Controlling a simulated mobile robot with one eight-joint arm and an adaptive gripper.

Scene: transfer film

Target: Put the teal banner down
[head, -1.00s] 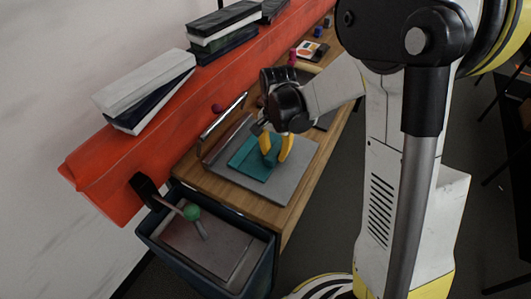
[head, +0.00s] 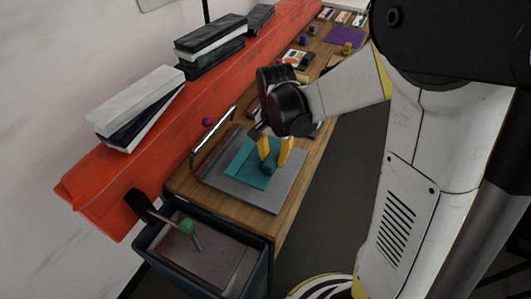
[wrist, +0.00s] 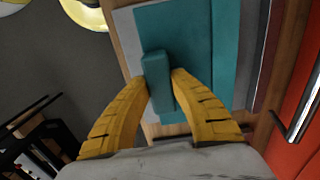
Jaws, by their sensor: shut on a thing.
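The teal banner (head: 243,163) is a flat teal sheet with a raised teal grip block (wrist: 157,82) on top. My gripper (head: 274,153) has its yellow fingers closed on this block, one on each side, as the wrist view (wrist: 160,85) shows. The sheet is flat over a grey plate (head: 262,196) at the near end of the wooden table (head: 187,187). I cannot tell whether it touches the plate or hovers just above it.
A metal bar (head: 214,137) runs along the plate's left side. A red beam (head: 160,142) borders the table, with books (head: 135,105) on it. Small items and a purple mat (head: 346,37) lie farther along.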

